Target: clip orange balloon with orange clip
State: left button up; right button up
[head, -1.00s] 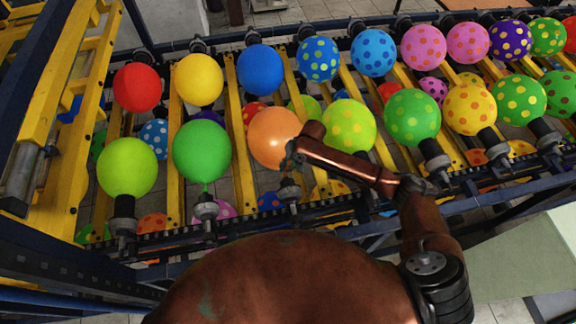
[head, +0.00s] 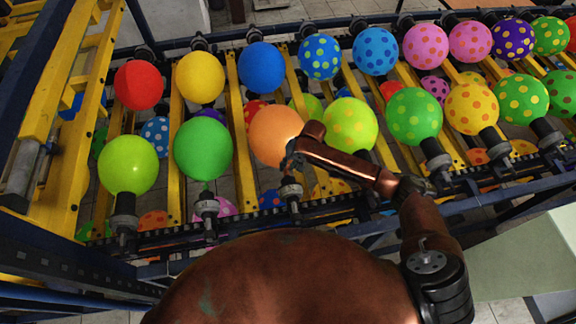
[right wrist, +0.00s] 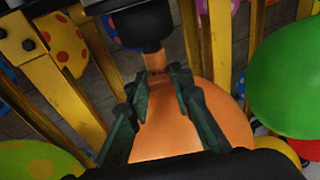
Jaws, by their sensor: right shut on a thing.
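The orange balloon (head: 272,128) sits in the front row, neck down, above a dark nozzle (head: 289,186). In the right wrist view the balloon's orange body (right wrist: 228,118) lies behind my fingers, and its neck (right wrist: 155,61) runs up to the black nozzle (right wrist: 145,25). My right gripper (head: 290,158) is at the balloon's lower right side. Its green fingers (right wrist: 158,78) stand on either side of the neck, shut on a small orange piece, seemingly the orange clip. The clip blends with the balloon, so its outline is unclear. My left gripper is not in view.
A green balloon (head: 203,150) stands left of the orange one and a yellow-green dotted balloon (head: 350,124) right of it. More balloons fill the back row. Yellow slats (head: 240,140) and a blue rail (head: 455,212) frame the rack. A pale panel (head: 515,250) lies at right.

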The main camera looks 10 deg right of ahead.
jog(key=shift+a+f, duration=0.1)
jog(key=shift+f, duration=0.25)
dwell(0.4)
jog(key=o, duration=1)
jog(key=shift+c, duration=0.2)
jog(key=w+p+v, duration=0.1)
jog(key=p+v, duration=0.8)
jog(key=shift+w+p, duration=0.2)
jog(key=shift+p, duration=0.2)
